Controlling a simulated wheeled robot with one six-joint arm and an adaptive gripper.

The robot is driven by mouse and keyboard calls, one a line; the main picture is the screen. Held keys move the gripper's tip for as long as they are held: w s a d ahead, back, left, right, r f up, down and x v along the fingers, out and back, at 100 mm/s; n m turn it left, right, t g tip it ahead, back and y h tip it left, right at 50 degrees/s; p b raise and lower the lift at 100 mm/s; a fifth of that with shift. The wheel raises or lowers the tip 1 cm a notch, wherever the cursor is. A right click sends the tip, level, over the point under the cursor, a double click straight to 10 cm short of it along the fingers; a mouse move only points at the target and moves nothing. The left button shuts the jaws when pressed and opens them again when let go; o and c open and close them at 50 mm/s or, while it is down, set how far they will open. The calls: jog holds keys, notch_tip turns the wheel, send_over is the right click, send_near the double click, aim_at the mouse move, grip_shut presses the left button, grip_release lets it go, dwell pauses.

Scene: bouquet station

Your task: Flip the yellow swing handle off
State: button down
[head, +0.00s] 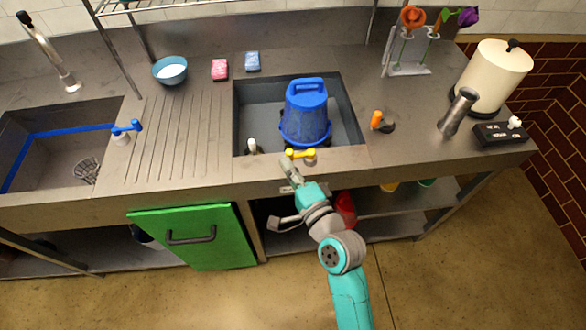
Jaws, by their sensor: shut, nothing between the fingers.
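The yellow swing handle (300,154) sits on the front rim of the sink (245,102), just right of the rim's middle. Its bar lies roughly along the rim, pointing left from a small round metallic base at its right end. My gripper (287,163) is shut and empty. Its tips are just below and left of the handle's left end in the head view. I cannot tell whether they touch it.
A blue bucket (305,112) stands in the sink behind the handle. An orange-handled fitting (376,120) is to the right, and a blue handle (128,128) is by the left sink. A green cabinet door (195,238) hangs below the counter. The ribbed drainboard is clear.

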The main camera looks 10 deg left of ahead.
jog(key=shift+w+a, duration=0.3)
jog(key=shift+a, duration=0.15)
dwell(0.6)
